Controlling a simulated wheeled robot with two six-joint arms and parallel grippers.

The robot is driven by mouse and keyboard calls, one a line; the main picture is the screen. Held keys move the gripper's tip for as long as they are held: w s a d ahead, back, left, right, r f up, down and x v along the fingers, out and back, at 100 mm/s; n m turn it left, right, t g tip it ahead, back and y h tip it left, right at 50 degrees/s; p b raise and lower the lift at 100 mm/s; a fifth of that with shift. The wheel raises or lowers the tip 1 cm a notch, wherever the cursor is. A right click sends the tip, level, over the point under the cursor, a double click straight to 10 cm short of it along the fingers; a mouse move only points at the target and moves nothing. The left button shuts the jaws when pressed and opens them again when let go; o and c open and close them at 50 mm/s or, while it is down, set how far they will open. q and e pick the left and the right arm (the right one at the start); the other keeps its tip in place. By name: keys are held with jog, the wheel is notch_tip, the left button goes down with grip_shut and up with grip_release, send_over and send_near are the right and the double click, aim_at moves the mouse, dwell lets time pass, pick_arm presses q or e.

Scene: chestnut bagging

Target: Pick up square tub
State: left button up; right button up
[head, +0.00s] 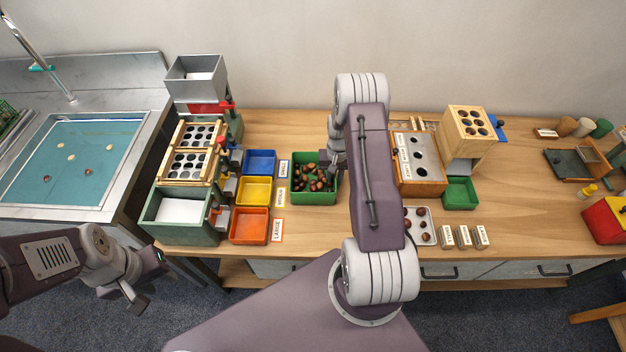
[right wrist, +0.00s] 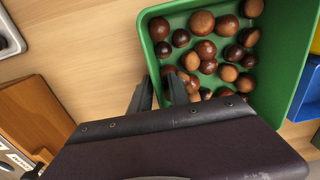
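A square green tub (head: 315,197) full of brown chestnuts stands on the wooden table, right of the coloured bins. It also shows in the right wrist view (right wrist: 153,62), with its chestnuts inside. My right gripper (head: 334,172) is at the tub's right side in the head view. In the right wrist view its dark fingers (right wrist: 158,88) stand on either side of the tub wall, one outside and one inside. Whether they press on the wall is not clear. My left gripper (head: 143,280) is open and empty, low in front of the table, away from the tub.
Blue (head: 260,162), yellow (head: 254,190) and orange (head: 249,226) bins with label cards stand close left of the tub. A wooden box with holes (head: 424,178), a smaller green tub (head: 461,194) and a chestnut tray (head: 428,238) lie to the right.

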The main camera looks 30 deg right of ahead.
grip_shut()
dwell(1.1)
jog(key=shift+w+r, duration=0.1)
jog(key=shift+r, duration=0.35)
jog(key=r, duration=0.2)
jog(key=s+r, duration=0.1)
jog(key=r, duration=0.1)
jog(key=shift+d, duration=0.15)
jog(key=s+d+r, duration=0.2)
jog(key=s+r, duration=0.4)
jog(key=s, duration=0.4)
jog(key=shift+s, duration=0.25)
